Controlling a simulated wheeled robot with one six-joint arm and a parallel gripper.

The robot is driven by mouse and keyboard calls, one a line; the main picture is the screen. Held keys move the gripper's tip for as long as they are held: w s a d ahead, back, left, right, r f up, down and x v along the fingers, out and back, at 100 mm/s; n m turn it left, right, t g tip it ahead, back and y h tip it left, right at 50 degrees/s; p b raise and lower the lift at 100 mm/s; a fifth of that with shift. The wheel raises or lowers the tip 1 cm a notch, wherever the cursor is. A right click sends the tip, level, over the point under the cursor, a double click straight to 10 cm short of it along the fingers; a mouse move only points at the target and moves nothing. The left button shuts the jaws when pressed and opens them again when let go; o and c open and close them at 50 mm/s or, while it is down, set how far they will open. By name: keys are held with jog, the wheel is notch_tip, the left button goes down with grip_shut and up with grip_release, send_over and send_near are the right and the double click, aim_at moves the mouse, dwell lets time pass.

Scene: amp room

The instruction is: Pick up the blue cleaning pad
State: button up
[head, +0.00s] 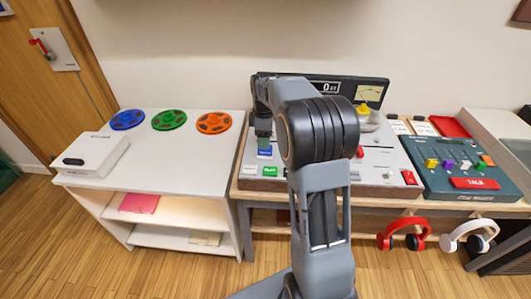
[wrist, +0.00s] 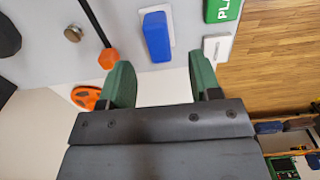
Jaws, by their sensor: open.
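A blue block (head: 264,153), which looks like the blue cleaning pad, sits on the left part of the grey console (head: 335,181). In the wrist view the blue block (wrist: 157,37) lies on a white plate (wrist: 171,22). My gripper (head: 264,139) is above the console, close to the block. In the wrist view my gripper (wrist: 160,78) is open, with green fingers apart and nothing between them. The block is just beyond the fingertips, roughly in line with the gap. Part of the console is hidden behind my arm in the head view.
A green play button (wrist: 222,9) and a white button (wrist: 217,46) are beside the block. An orange-tipped black lever (wrist: 108,58) and a metal knob (wrist: 73,33) are on its other side. A white shelf unit (head: 187,181) with coloured reels stands left.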

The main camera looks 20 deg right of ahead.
aim_at(265, 151)
jog(key=shift+d+f+b, duration=0.1)
jog(key=shift+f+b, duration=0.2)
jog(key=shift+f, duration=2.4)
jog(key=shift+c, duration=0.4)
jog(key=c, duration=0.9)
